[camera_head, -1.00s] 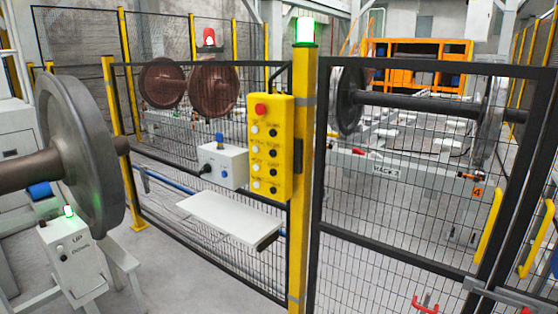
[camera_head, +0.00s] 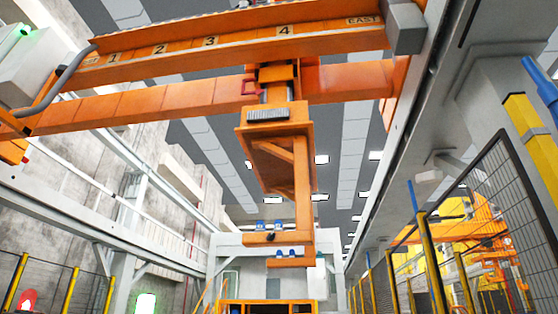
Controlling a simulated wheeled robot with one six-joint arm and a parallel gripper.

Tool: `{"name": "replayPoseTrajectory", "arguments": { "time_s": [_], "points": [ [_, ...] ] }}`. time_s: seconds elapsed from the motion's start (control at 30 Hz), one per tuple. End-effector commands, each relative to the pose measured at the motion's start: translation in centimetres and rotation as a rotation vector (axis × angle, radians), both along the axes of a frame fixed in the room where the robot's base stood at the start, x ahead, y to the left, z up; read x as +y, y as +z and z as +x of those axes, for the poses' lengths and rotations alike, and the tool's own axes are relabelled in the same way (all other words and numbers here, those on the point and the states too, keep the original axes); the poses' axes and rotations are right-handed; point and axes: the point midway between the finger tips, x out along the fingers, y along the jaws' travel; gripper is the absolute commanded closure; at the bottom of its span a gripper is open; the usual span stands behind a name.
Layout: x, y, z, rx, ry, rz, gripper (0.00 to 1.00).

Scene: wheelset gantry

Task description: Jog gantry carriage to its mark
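The orange gantry carriage (camera_head: 278,135) hangs from the overhead orange bridge beam (camera_head: 225,47) in the head view. The beam carries the marks 1, 2, 3, 4 and EAST from left to right. The carriage is beneath the beam, close to mark 4 (camera_head: 284,31) and a little left of it as seen from here. A red square frame (camera_head: 251,87) shows at the carriage's left side. A C-shaped orange hook arm (camera_head: 303,205) hangs down from the carriage, with no wheelset on it. The yellow control pendant is out of view. My gripper is not in view.
A mesh fence (camera_head: 490,210) with yellow posts stands at the right. Pale runway beams (camera_head: 90,215) run along the left side. An orange machine (camera_head: 268,306) shows at the bottom centre. A red lamp (camera_head: 27,300) glows at the lower left.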

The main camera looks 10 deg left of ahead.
Motion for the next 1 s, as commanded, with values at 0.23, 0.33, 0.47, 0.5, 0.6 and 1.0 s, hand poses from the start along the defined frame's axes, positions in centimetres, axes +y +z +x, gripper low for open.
{"name": "replayPoseTrajectory", "arguments": {
  "time_s": [0.23,0.33,0.47,0.5,0.6,1.0],
  "points": [
    [-0.01,-0.19,-0.22,0.006,0.002,-0.001,0.98],
    [-0.01,-0.19,-0.22,0.006,0.002,-0.001,1.00],
    [-0.01,-0.19,-0.22,0.006,0.002,-0.001,1.00],
    [-0.01,-0.19,-0.22,0.006,0.002,-0.001,1.00],
    [-0.01,-0.19,-0.22,0.006,0.002,-0.001,1.00],
    [-0.01,-0.19,-0.22,0.006,0.001,-0.001,1.00]
  ]
}}
